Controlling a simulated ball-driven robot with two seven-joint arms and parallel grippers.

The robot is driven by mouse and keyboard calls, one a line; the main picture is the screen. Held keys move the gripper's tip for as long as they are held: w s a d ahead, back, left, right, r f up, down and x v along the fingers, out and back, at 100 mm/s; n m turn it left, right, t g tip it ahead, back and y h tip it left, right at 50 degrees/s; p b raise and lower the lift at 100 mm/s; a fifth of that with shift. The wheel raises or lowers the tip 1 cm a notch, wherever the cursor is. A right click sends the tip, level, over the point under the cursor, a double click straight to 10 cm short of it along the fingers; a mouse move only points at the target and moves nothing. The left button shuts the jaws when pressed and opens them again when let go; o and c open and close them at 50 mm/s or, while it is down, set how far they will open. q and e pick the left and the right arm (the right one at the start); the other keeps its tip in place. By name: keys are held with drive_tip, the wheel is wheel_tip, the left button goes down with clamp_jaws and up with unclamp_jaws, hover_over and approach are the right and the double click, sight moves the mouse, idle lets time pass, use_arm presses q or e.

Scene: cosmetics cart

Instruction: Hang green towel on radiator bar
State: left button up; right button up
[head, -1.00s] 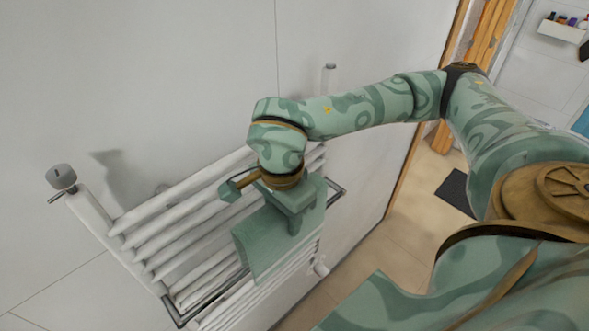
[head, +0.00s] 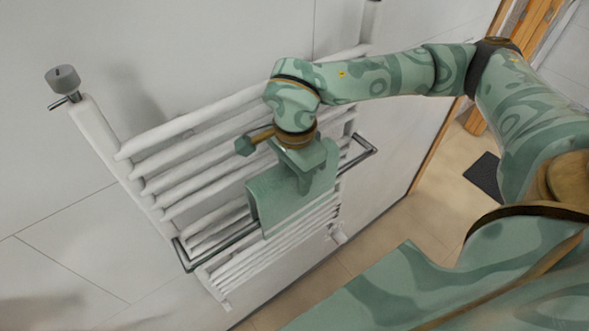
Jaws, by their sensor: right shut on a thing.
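The green towel (head: 278,205) is at the front of the white radiator, across the dark metal radiator bar (head: 220,245). It covers the middle of the bar, and part of it hangs below the bar's line. Whether its far side drops behind the bar is hidden. My right gripper (head: 303,178) points down at the towel's upper right part and is shut on it. The gripper is close above the bar, and its fingertips blend with the green cloth. My left gripper is not in view.
The white radiator (head: 195,172) with several tubes is fixed to the pale wall. A grey valve knob (head: 63,78) sticks out at its upper left. A dark mat (head: 487,177) lies on the tiled floor near the wooden door frame (head: 450,125) at right.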

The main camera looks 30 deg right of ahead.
drive_tip(key=shift+f+b, duration=3.55)
drive_tip(key=shift+f, duration=1.55)
drive_tip(key=o, duration=1.1)
drive_tip(key=shift+o, duration=0.2)
wheel_tip(320, 180, up, 16)
drive_tip(key=shift+r, duration=0.2)
